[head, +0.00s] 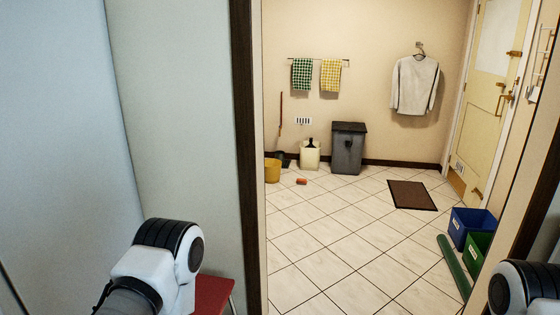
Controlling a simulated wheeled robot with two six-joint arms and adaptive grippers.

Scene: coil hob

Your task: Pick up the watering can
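I cannot make out a watering can for certain in the head view. A small cream container (310,155) with a dark part at its top stands on the floor by the far wall, but it is too small to tell what it is. Part of my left arm shows at the lower left and part of my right arm at the lower right edge. Neither gripper is in the picture, so their fingers are hidden from me.
A dark door frame (246,120) stands ahead, with open tiled floor (335,225) beyond. A yellow bucket (272,171), grey bin (347,150) and small orange-red block (301,181) are far back. A brown mat (411,195), blue crate (470,227) and green crate (477,250) lie right. A red seat (213,294) is near.

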